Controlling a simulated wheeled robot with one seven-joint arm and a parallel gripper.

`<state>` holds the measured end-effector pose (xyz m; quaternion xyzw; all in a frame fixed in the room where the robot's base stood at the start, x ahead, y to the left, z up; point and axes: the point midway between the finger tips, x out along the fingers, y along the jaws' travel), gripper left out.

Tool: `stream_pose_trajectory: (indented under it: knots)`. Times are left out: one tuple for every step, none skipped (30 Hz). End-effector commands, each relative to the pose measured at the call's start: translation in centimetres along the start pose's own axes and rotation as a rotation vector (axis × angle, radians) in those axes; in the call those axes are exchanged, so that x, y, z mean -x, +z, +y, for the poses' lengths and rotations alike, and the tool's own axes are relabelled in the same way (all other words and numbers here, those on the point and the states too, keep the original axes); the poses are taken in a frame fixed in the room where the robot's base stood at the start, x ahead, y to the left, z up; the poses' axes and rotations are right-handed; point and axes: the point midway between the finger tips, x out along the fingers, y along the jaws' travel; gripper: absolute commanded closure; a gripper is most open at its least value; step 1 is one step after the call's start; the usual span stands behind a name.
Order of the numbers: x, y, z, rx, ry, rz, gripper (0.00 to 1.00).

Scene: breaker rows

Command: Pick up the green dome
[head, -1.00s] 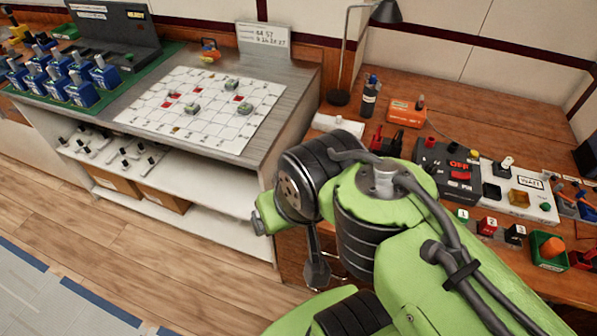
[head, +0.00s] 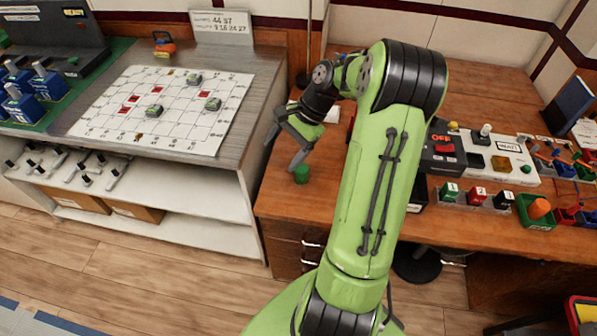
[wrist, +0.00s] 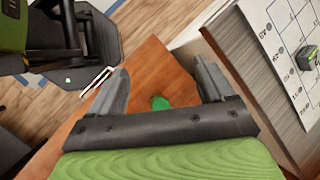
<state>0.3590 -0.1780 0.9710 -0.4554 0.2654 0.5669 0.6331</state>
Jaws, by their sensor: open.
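The green dome (head: 301,174) sits on the wooden desk (head: 275,198) near its left front corner. In the wrist view the green dome (wrist: 160,102) shows between the two fingers, low in the gap near the gripper's palm edge. My gripper (head: 290,148) is open and empty. It is just above and beside the dome in the head view, with its fingers pointing down and left. In the wrist view my gripper (wrist: 165,80) has its fingers wide apart, and neither is seen touching the dome. The palm may hide the dome's lower part.
A grey counter (head: 245,95) with a white grid sheet (head: 120,85) stands left of the desk. A red and black switch box (head: 445,150) and several numbered blocks (head: 478,195) stand on the desk right of my arm. The desk around the dome looks clear.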

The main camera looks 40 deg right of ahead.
Motion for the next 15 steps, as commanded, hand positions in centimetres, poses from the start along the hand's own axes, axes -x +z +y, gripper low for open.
stream_pose_trajectory:
  knots:
    - [-0.8,-3.6,1.2,-0.14,-0.065,-0.069,0.19]
    - [-1.0,-5.4,1.9,-0.216,-0.106,-0.11,0.19]
    - [-1.2,-7.6,2.9,-0.319,-0.163,-0.165,0.19]
    - [-1.4,-9.3,3.7,-0.393,-0.209,-0.207,0.19]
    - [-1.5,-10.9,4.6,-0.465,-0.254,-0.249,0.19]
    - [-1.6,-12.8,5.9,-0.555,-0.315,-0.302,0.19]
    - [-1.7,-14.1,6.9,-0.615,-0.359,-0.34,0.19]
    - [-1.7,-15.2,7.8,-0.667,-0.4,-0.375,0.19]
    - [-1.7,-16.4,8.9,-0.728,-0.447,-0.415,0.19]
    - [-1.7,-17.1,9.6,-0.765,-0.478,-0.44,0.19]
    - [-1.7,-17.7,10.2,-0.794,-0.502,-0.461,0.19]
    - [-1.7,-18.2,10.8,-0.825,-0.526,-0.481,0.19]
    - [-1.7,-18.4,11.0,-0.838,-0.538,-0.493,0.19]
    - [-1.7,-18.6,11.2,-0.847,-0.545,-0.5,0.19]
    - [-1.9,-18.6,11.0,-0.852,-0.548,-0.504,0.19]
